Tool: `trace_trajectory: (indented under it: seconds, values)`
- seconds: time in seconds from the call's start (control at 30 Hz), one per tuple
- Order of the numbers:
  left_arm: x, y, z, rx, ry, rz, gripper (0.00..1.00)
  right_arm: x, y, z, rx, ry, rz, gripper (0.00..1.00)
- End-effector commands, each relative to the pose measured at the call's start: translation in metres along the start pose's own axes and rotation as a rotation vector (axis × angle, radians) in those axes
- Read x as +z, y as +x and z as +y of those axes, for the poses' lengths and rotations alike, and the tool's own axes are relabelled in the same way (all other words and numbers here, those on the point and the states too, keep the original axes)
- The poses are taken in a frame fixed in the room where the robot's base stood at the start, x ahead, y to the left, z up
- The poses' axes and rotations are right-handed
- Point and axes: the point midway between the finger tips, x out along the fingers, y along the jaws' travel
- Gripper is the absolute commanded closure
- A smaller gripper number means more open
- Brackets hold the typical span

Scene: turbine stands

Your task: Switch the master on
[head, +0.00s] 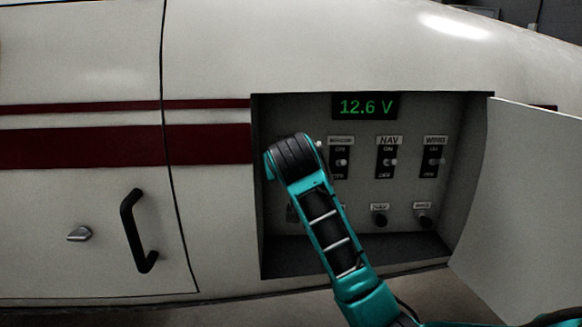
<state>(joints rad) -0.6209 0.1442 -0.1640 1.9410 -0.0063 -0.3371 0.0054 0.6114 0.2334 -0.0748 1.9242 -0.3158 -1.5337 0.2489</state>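The switch panel (455,186) sits in an open recess in the white fuselage. Its voltage display (366,106) is lit green and reads 12.6 V. Three toggle switches show: one with a blurred label (340,162), the NAV switch (387,161) and one at the right (433,161). No label reading master can be made out. My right arm comes in from the lower right, and its wrist covers the panel's left part. A small pale tip shows just right of the wrist. My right gripper is hidden behind the wrist. My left gripper is out of view.
The open white door (530,200) stands out at the recess's right. Below the switches are dark round knobs, including one under a NAV label (379,219). A closed panel at left has a black handle (137,232) and a small latch (79,234).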

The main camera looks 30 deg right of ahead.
Motion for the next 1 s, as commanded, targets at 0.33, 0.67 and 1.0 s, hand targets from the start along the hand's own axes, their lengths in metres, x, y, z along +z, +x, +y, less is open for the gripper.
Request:
trace_trajectory:
  seconds: [0.33, 0.67, 1.0]
  values:
    - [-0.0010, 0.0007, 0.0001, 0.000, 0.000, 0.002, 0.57, -0.0017, 0.0001, 0.0003, -0.006, 0.000, -0.030, 1.00]
    - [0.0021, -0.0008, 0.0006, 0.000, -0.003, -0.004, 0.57, -0.0020, 0.0000, 0.0005, -0.005, 0.001, -0.028, 0.75]
    - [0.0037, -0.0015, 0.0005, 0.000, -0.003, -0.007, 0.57, -0.0018, 0.0001, 0.0006, -0.004, 0.000, -0.028, 0.60]
